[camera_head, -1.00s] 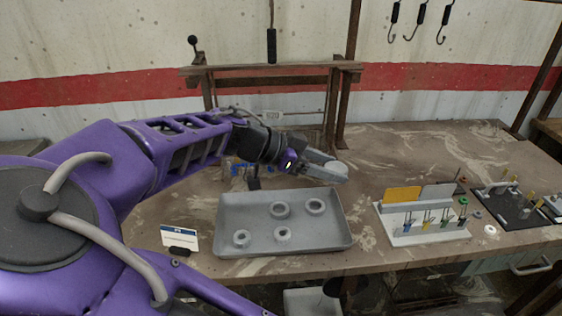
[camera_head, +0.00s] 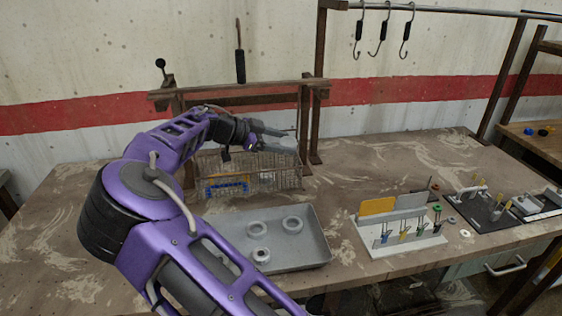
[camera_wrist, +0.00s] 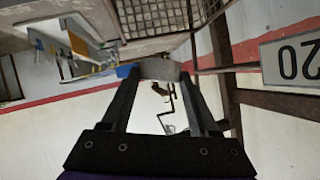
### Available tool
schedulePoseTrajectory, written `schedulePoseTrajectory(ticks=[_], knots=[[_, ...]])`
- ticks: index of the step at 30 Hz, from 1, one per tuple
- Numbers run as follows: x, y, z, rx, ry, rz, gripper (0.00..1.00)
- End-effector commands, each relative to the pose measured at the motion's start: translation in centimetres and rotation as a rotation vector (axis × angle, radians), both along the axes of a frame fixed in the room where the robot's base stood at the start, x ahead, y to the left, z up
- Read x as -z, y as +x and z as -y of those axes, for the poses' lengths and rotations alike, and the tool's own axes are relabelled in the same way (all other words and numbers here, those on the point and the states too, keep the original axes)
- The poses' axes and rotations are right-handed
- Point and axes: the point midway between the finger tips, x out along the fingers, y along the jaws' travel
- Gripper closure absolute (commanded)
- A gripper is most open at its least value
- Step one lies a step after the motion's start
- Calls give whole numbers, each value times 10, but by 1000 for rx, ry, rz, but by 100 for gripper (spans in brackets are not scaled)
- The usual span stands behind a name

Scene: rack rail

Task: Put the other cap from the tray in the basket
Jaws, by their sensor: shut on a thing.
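My gripper (camera_head: 290,141) is raised at the back of the table, above the right part of the wire basket (camera_head: 289,181). In the wrist view my gripper (camera_wrist: 158,74) is shut on a grey, curved piece (camera_wrist: 160,69), probably a cap, held between the fingertips. The basket's mesh (camera_wrist: 160,16) shows at the top of that view, apart from the piece. The grey tray (camera_head: 305,250) stands in front of the basket. My arm hides the tray's left part.
Blue and yellow things (camera_head: 228,187) show at the basket's left. A brown wooden frame (camera_head: 240,93) stands behind it. In the wrist view a number sign (camera_wrist: 292,57) hangs at the right. A white rack with panels (camera_head: 402,238) stands right of the tray. Table between is clear.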

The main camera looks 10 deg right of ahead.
Motion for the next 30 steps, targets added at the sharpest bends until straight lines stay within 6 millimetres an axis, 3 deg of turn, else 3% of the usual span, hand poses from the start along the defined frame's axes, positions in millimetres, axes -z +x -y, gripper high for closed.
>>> schedulePoseTrajectory(ticks=[3, 6, 14, 22, 24, 30], knots=[[26, 8, 0, 0, -3, -5, 93], [40, 13, 1, 1, -2, -2, 93], [57, 20, 1, 1, 1, -19, 93], [52, 29, 1, 1, 2, -306, 93], [70, 27, 0, -1, -2, -309, 93], [83, 27, 0, 0, -1, -303, 93]])
